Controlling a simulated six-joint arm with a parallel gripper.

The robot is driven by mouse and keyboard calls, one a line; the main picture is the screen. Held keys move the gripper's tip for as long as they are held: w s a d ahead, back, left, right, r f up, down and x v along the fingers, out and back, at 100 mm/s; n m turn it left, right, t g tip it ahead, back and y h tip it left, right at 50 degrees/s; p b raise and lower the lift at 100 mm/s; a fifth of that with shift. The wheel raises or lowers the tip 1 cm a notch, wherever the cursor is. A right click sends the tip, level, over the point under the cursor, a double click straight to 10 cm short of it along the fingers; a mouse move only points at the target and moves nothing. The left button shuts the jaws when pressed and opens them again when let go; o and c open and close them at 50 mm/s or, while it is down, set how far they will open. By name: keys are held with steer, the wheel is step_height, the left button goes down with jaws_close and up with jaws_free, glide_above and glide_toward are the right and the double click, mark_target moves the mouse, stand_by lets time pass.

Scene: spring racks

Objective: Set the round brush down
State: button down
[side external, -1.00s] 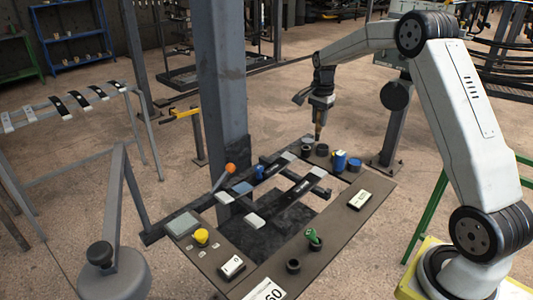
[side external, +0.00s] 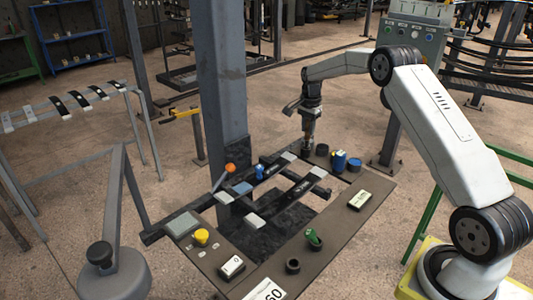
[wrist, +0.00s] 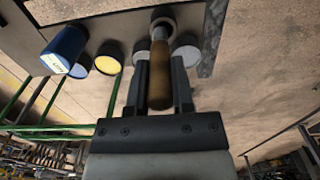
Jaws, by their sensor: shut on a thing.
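The round brush has a wooden handle (wrist: 158,75), seen in the wrist view between the two fingers of my gripper (wrist: 160,85). In the side external view my gripper (side external: 308,128) is shut on the brush and points down at the back end of the bench. The far end of the brush meets a round, ring-like cup (wrist: 163,20) in the wrist view. In the side external view the brush's lower end is at the leftmost dark cup (side external: 306,151). I cannot tell how deep it sits, and the brush head is hidden.
Beside it stand another dark cup (side external: 322,150), a blue can (side external: 339,161) and a blue-topped cup (side external: 354,165). A rack of bars with white ends (side external: 288,156) lies to the left. An orange-knobbed lever (side external: 230,168) and a grey post (side external: 224,80) rise nearby.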

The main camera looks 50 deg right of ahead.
mark_target(306, 139)
steer(key=shift+w+d+f, duration=0.1)
steer(key=shift+w+f, duration=0.1)
steer(key=shift+f, duration=1.65)
steer(key=shift+c, duration=2.4)
jaws_free()
steer(key=shift+f, duration=0.1)
step_height(306, 139, up, 12)
steer(key=shift+r, duration=0.15)
